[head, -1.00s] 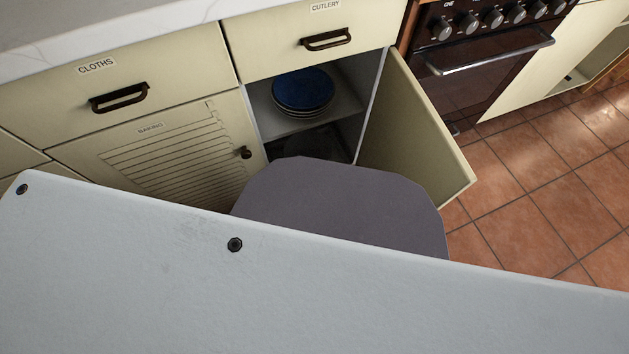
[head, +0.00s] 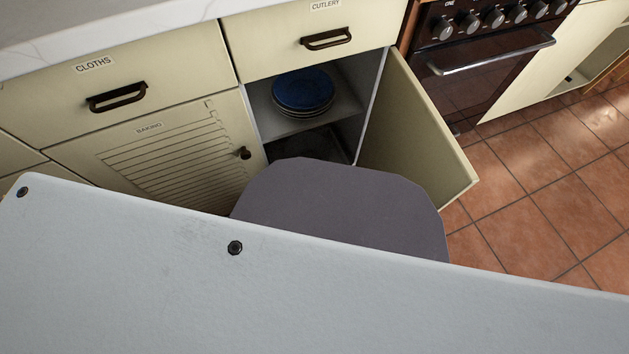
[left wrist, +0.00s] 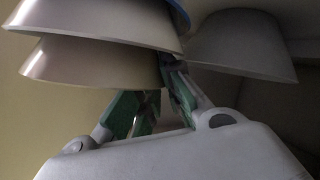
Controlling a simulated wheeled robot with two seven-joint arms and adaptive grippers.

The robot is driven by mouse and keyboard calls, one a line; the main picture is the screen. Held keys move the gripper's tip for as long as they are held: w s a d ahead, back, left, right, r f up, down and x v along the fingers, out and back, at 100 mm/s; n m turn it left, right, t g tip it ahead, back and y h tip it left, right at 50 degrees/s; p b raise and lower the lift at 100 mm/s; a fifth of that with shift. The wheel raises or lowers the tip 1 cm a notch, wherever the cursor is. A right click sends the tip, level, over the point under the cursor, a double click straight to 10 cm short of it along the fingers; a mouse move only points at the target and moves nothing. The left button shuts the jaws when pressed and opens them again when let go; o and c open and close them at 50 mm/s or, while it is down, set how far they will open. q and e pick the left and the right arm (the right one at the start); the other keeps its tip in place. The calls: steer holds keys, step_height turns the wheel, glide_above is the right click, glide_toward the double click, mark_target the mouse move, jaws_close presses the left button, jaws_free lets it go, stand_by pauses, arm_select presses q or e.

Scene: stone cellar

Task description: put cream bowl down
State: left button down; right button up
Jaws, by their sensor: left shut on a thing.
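In the left wrist view my left gripper (left wrist: 163,82) has its green-padded fingers closed at the rim of a cream bowl (left wrist: 90,62). The bowl's wide rim points down in this picture. A paler bowl (left wrist: 105,18) overlaps just above it, with a bit of blue at its edge; I cannot tell if the two touch. A separate grey-looking bowl (left wrist: 240,45) is to the right, in shadow. In the head view my left gripper and the cream bowl are hidden. My right gripper shows in neither view.
The cupboard under the cutlery drawer (head: 290,45) is open, its door (head: 415,135) swung right. Blue plates (head: 303,90) are stacked on its shelf (head: 345,105); the space below is dark. The baking door (head: 160,155) is shut. The oven (head: 480,70) and tiled floor (head: 540,190) lie right.

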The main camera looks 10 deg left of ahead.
arm_select(q)
steer(key=shift+f, duration=0.15)
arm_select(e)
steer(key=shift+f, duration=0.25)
arm_select(q)
steer(key=c, duration=1.8)
jaws_free()
steer(key=shift+s, duration=0.1)
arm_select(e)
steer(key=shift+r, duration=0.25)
arm_select(q)
steer(key=shift+r+p, duration=0.35)
steer(key=shift+r, duration=0.3)
steer(key=p+v, duration=0.4)
steer(key=v, duration=0.8)
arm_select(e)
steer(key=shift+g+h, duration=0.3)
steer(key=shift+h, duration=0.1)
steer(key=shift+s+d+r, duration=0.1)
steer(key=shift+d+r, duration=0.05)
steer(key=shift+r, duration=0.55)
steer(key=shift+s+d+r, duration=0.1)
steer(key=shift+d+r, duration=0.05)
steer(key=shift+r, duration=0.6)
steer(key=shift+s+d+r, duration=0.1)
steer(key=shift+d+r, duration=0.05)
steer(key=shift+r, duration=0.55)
